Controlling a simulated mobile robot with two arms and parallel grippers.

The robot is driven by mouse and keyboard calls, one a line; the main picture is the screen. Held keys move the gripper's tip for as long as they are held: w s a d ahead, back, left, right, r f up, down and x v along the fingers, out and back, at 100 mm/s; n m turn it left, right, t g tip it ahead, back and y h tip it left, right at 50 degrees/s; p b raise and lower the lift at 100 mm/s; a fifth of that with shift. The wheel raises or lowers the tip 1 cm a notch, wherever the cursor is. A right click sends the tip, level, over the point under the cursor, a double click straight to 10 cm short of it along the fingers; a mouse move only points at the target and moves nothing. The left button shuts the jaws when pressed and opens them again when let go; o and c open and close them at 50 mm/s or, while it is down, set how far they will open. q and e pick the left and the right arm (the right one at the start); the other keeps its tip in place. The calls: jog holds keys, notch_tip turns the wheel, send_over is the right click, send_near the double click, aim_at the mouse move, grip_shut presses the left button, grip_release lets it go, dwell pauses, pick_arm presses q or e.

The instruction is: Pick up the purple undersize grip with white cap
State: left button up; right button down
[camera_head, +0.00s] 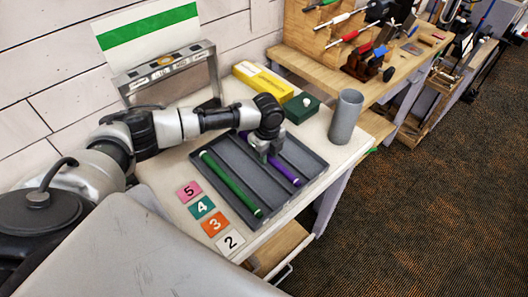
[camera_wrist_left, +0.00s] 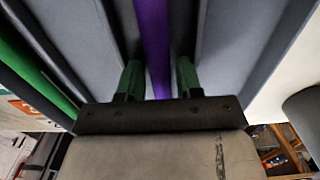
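The purple grip (camera_head: 285,172) lies lengthwise in a compartment of the dark grey tray (camera_head: 316,160). A pale cap shows at its near end. The purple grip also shows in the left wrist view (camera_wrist_left: 154,35). My left gripper (camera_head: 265,158) points down over the grip and hides its middle. In the left wrist view my left gripper (camera_wrist_left: 159,75) is open, with one green-padded finger on each side of the purple grip and a gap on both sides. How far down the fingertips reach beside it is hard to tell. My right gripper is not in view.
A green grip (camera_head: 231,184) lies in the tray's left compartment. Numbered cards, such as the pink 5 (camera_head: 189,191), lie left of the tray. A grey cylinder (camera_head: 345,117), a green box (camera_head: 301,108) and a yellow box (camera_head: 262,81) stand behind it.

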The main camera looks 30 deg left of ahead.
pick_arm(q)
jog(key=shift+r, duration=0.1)
jog(key=c, duration=0.6)
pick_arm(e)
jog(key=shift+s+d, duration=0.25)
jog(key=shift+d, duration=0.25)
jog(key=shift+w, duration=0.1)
